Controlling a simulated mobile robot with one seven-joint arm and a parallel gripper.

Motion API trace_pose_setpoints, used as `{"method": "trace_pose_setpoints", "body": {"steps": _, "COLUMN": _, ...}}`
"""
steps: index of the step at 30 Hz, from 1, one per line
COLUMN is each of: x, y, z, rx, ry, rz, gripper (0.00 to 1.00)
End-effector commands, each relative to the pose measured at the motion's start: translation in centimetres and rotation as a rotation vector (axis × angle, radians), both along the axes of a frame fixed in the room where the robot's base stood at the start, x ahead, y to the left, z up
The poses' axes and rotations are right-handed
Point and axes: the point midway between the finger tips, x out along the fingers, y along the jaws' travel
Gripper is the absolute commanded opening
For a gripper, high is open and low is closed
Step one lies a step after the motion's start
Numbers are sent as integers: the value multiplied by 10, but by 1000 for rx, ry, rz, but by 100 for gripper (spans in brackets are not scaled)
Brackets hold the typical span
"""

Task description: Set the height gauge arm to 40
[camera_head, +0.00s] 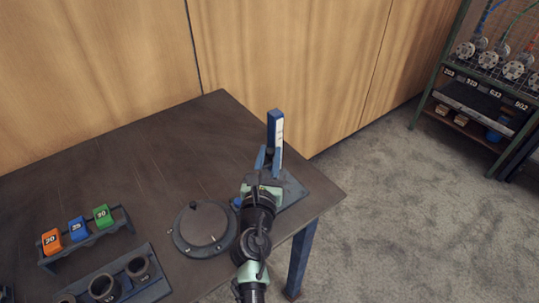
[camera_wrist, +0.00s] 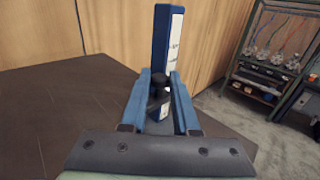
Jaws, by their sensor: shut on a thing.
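The height gauge (camera_head: 275,128) is a blue upright column with a white scale strip, standing near the table's right corner. In the wrist view the gauge column (camera_wrist: 168,38) rises just beyond the fingers, and its scale marks are too small to read. A dark round knob on the gauge arm (camera_wrist: 158,92) sits between the blue fingers. My gripper (camera_wrist: 160,85) is shut on this knob. In the head view my gripper (camera_head: 268,160) is at the column, and my wrist hides much of the gauge's arm. The gauge's dark base plate (camera_head: 293,189) shows partly.
A round dark plate (camera_head: 203,226) lies left of my wrist. A rack with orange, blue and green numbered blocks (camera_head: 79,231) and a holder with dark cups (camera_head: 103,287) stand at the left. A shelf with flanges (camera_head: 490,75) stands far right. The table's back left is clear.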

Motion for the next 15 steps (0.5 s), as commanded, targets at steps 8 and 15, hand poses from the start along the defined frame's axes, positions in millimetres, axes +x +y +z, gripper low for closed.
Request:
{"method": "trace_pose_setpoints", "body": {"steps": 8, "x": 0, "y": 0, "z": -28, "rx": -1, "ry": 3, "rz": 0, "gripper": 0}}
{"method": "trace_pose_setpoints", "body": {"steps": 15, "x": 0, "y": 0, "z": -25, "rx": -1, "ry": 3, "rz": 0, "gripper": 0}}
